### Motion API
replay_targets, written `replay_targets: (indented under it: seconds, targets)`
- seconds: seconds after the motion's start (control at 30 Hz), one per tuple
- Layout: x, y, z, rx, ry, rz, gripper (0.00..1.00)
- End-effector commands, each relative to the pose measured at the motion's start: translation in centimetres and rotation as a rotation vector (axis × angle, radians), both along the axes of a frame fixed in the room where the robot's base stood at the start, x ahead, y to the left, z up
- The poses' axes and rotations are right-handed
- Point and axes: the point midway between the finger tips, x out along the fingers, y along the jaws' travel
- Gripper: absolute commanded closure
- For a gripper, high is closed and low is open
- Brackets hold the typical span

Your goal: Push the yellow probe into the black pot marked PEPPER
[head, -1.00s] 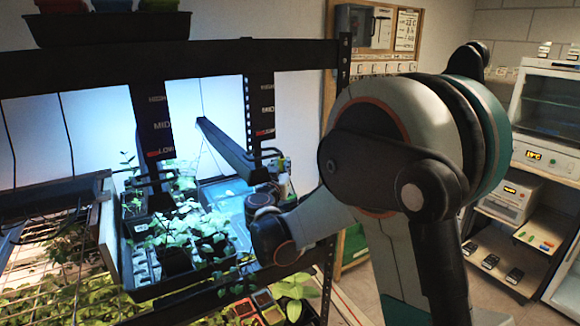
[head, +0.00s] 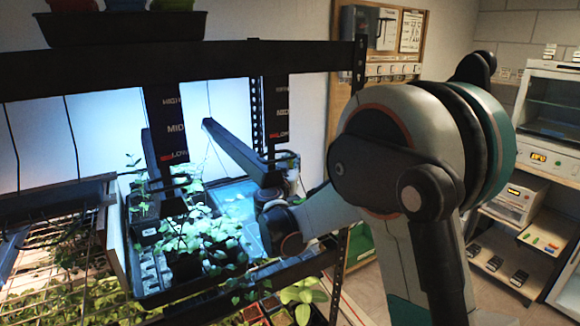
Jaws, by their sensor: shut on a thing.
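Several dark pots with green seedlings stand in a long dark tray (head: 205,286) on the lit shelf. One black pot (head: 186,267) is near the tray's front, partly under leaves. No PEPPER marking can be read on any pot. I cannot make out the yellow probe. My arm reaches in from the right, across the rack's right post, with its lower joint beside the seedlings. My gripper's fingers cannot be made out; they are hidden behind the arm, so what they hold does not show.
The black rack's upper beam (head: 230,62) spans above the tray. Hangers marked MID and LOW (head: 176,128) and a grey bar (head: 235,150) hang close over the plants. A wire mesh shelf (head: 50,230) is left. Small potted plants (head: 302,294) stand below right. Instrument shelves (head: 505,262) stand far right.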

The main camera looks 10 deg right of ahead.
Motion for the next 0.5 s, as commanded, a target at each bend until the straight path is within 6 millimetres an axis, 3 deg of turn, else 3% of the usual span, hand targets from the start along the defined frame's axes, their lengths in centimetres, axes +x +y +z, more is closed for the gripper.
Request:
replay_targets:
  seconds: [0.5]
  targets:
    - [0.0, 0.0, -2.3, 0.0, 0.0, 0.0, 1.0]
